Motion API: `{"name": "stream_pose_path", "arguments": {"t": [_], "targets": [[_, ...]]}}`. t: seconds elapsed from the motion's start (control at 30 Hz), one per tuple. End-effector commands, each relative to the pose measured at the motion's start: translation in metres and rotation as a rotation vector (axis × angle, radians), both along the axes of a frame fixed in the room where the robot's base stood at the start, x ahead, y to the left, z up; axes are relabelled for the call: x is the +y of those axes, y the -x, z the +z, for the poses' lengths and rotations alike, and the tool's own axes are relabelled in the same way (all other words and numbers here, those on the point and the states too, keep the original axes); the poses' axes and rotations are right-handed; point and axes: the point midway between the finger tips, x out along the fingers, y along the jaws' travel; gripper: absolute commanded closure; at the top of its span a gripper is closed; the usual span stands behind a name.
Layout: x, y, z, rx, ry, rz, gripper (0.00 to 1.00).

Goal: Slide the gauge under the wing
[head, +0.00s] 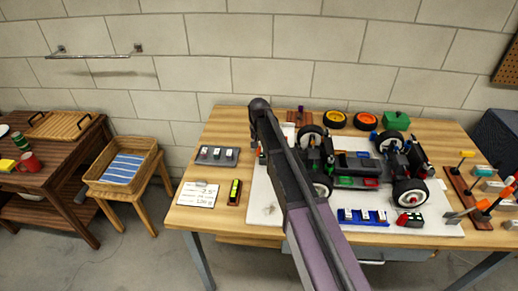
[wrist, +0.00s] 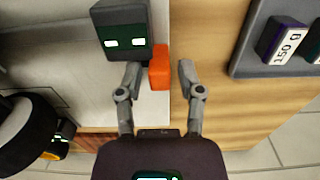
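In the wrist view, a dark box with two lit green windows (wrist: 121,32) sits at the edge of the pale board. An orange block (wrist: 160,67) adjoins its side; this looks like the gauge, but I cannot be sure. My gripper (wrist: 158,70) is open. The orange block lies between its fingertips, nearer the left finger, with a clear gap to the right finger. In the head view my arm hides my gripper and most of this spot; a bit of orange-red (head: 258,151) shows beside the arm. The car (head: 357,165) stands on the board. I cannot make out its wing.
A grey tray of weights (head: 217,156) stands left of the board, also top right in the wrist view (wrist: 253,62). A paper card (head: 198,194) and a yellow-green device (head: 234,192) lie in front. A car tyre (wrist: 22,128) is at the wrist view's lower left.

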Motion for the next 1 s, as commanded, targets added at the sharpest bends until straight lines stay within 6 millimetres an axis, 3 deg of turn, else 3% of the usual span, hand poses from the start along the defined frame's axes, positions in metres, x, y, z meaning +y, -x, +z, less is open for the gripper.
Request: {"name": "stream_pose_path", "arguments": {"t": [0.03, 0.1, 0.37, 0.7, 0.97, 1.0], "targets": [[0.0, 0.0, 0.0, 0.0, 0.0, 0.0, 0.79], [0.0, 0.0, 0.0, 0.0, 0.0, 0.0, 0.99], [-0.003, 0.0, 0.0, 0.0, 0.0, -0.001, 1.0], [-0.035, 0.001, 0.0, 0.0, 0.0, -0.002, 1.0], [-0.038, 0.001, 0.0, 0.0, 0.005, -0.003, 1.0], [-0.038, 0.001, 0.0, 0.0, 0.006, -0.003, 0.63]]}}
